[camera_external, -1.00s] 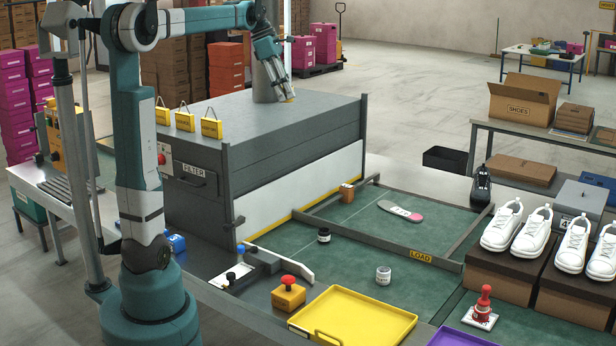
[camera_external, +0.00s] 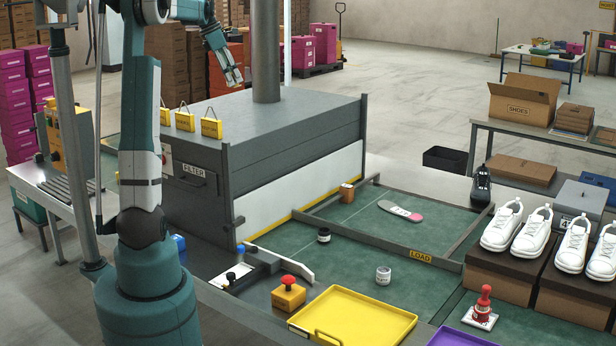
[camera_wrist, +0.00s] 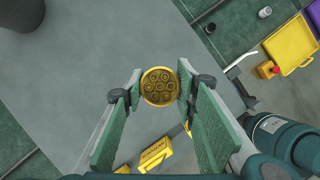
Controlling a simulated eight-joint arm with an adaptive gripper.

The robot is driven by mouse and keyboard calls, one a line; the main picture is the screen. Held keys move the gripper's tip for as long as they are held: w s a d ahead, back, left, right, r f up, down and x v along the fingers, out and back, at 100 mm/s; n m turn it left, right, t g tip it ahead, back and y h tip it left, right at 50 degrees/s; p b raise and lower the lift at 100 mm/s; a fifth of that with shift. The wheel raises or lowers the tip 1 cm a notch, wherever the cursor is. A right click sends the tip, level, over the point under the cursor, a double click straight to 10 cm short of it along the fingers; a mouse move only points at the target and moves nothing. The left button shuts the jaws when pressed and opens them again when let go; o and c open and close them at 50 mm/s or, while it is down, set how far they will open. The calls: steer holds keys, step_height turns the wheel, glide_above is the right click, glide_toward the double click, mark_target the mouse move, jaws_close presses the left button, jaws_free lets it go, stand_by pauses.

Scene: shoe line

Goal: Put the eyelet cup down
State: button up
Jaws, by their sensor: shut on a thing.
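The eyelet cup (camera_wrist: 158,87) is a small round gold cup with several ring-shaped eyelets inside, seen from above in the wrist view. My gripper (camera_wrist: 157,86) is shut on it, with one green-padded finger at each side. In the external view my gripper (camera_external: 234,80) points down over the far left part of the grey machine's top. The cup is too small there to make out clearly. The wrist view shows the grey top below the cup; the gap between them cannot be told.
The grey machine top (camera_external: 290,118) is broad and mostly clear. A grey pipe (camera_external: 266,50) rises from it, and yellow tags (camera_external: 186,121) stand along its left edge. The green work area with a yellow tray (camera_external: 355,322) and a white jar (camera_external: 383,274) lies in front.

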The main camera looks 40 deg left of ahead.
steer(key=s+a+f+n+y+p, duration=0.1)
steer(key=s+a+n+p, duration=0.15)
steer(key=a, duration=1.05)
steer(key=s+a+f+n+p, duration=0.1)
steer(key=s+a+p, duration=0.2)
steer(key=a, duration=1)
steer(key=shift+n+t, duration=0.25)
steer(key=shift+t, duration=0.15)
steer(key=shift+s+a+f, duration=0.1)
steer(key=shift+f, duration=1.1)
steer(key=shift+s+a+f, duration=0.1)
steer(key=shift+f, duration=1.1)
steer(key=shift+f, duration=3.1)
steer(key=shift+f, duration=1.85)
steer(key=shift+f, duration=0.2)
